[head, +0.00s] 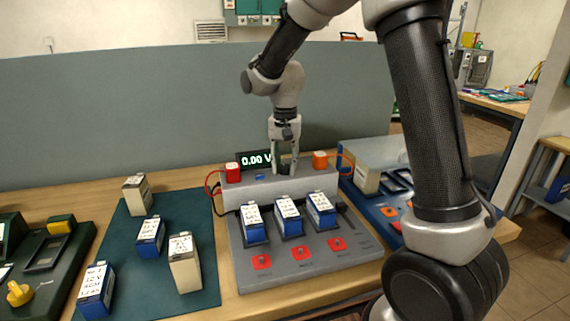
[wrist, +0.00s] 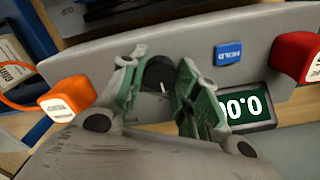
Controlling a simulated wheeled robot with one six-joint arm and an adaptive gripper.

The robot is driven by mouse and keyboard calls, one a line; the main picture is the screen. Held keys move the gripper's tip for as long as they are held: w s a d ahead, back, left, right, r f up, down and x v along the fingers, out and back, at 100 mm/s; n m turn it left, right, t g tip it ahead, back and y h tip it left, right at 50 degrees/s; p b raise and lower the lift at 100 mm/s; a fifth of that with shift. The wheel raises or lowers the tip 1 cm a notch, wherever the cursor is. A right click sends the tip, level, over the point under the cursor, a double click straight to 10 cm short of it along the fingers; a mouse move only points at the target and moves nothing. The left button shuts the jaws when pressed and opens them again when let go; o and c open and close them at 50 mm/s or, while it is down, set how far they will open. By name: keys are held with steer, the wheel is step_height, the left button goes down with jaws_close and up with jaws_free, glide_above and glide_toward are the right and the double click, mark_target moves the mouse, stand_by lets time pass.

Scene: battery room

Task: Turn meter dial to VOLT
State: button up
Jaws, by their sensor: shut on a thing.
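The meter (head: 236,192) is a grey box at the back of the table, with a lit display (head: 256,159) that reads 0.00 V. Its dark round dial (wrist: 159,72) with a pale pointer line shows in the wrist view. My gripper (head: 285,168) points down at the top of the meter, right of the display. In the wrist view my gripper (wrist: 160,82) has its green-padded fingers on either side of the dial, shut on it. The fingers hide part of the dial, and I cannot read any dial labels.
A red plug (head: 233,173) and an orange plug (head: 320,160) flank the dial. A blue HOLD button (wrist: 228,53) sits beside it. Several blue batteries (head: 288,216) stand in front of the meter. More batteries stand on a green mat (head: 209,284) at left.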

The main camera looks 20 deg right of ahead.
steer(key=shift+m, duration=0.4)
steer(key=o, duration=1)
